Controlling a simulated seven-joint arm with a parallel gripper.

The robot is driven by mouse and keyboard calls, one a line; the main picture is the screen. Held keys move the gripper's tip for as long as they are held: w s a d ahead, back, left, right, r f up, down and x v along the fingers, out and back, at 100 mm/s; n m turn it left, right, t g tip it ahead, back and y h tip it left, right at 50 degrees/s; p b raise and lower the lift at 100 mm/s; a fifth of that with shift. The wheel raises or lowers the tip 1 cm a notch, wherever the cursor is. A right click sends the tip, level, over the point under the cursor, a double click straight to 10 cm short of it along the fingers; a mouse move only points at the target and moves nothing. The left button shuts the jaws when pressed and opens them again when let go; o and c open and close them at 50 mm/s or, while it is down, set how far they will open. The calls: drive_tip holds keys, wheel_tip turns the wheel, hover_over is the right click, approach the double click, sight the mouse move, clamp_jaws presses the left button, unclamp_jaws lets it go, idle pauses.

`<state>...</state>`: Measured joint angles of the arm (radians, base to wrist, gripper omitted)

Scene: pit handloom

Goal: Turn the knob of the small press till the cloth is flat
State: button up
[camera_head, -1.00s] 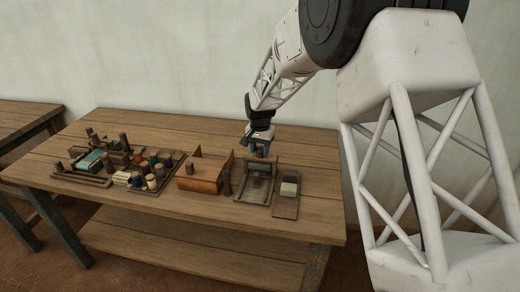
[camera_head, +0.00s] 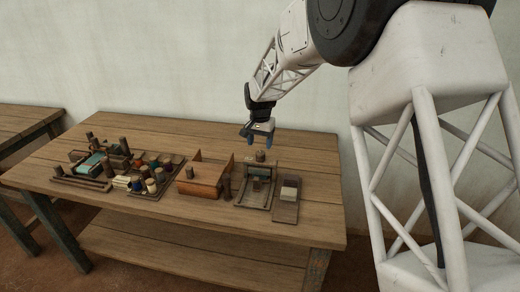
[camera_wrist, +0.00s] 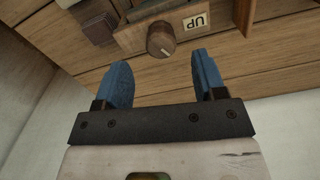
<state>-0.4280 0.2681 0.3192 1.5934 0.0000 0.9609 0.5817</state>
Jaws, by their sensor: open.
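The small press (camera_head: 240,199) stands on the right part of the table, a wooden frame with a knob (camera_head: 260,156) at its back. A small greenish patch, perhaps the cloth, shows inside the frame; I cannot tell whether it is flat. In the wrist view the round brown knob (camera_wrist: 161,39) has a pale mark on its face. My gripper (camera_head: 258,139) is open and empty, raised above the knob and apart from it. In the wrist view its blue fingers (camera_wrist: 163,75) are spread, with the knob beyond the gap between them.
An upside-down "UP" label (camera_wrist: 195,21) sits beside the knob. A small tray with a pale block (camera_head: 289,193) lies right of the press. A wooden box (camera_head: 200,187) and a tray of spools (camera_head: 150,187) stand to the left. The table's front right is bare.

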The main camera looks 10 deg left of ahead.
sight(261, 154)
drive_tip(key=shift+r, duration=1.35)
drive_tip(key=shift+d, duration=0.1)
drive_tip(key=shift+s+d+r, duration=0.15)
drive_tip(key=shift+d+r, duration=0.05)
drive_tip(key=shift+r, duration=0.05)
drive_tip(key=s+d+r+t, duration=0.1)
drive_tip(key=s+d+r, duration=0.5)
drive_tip(key=s+d, duration=0.45)
drive_tip(key=s+d+r, duration=0.7)
drive_tip(key=s+d, duration=0.3)
drive_tip(key=d, duration=0.2)
drive_tip(key=s+d+f, duration=0.1)
drive_tip(key=s+d, duration=0.3)
drive_tip(key=s, duration=0.5)
drive_tip(key=s+d+f+n+t, duration=0.1)
drive_tip(key=s+d, duration=0.3)
drive_tip(key=s, duration=0.5)
drive_tip(key=s+d+f, duration=0.1)
drive_tip(key=s+d, duration=0.4)
drive_tip(key=s, duration=0.4)
drive_tip(key=shift+s+n+t, duration=0.3)
drive_tip(key=shift+s, duration=0.05)
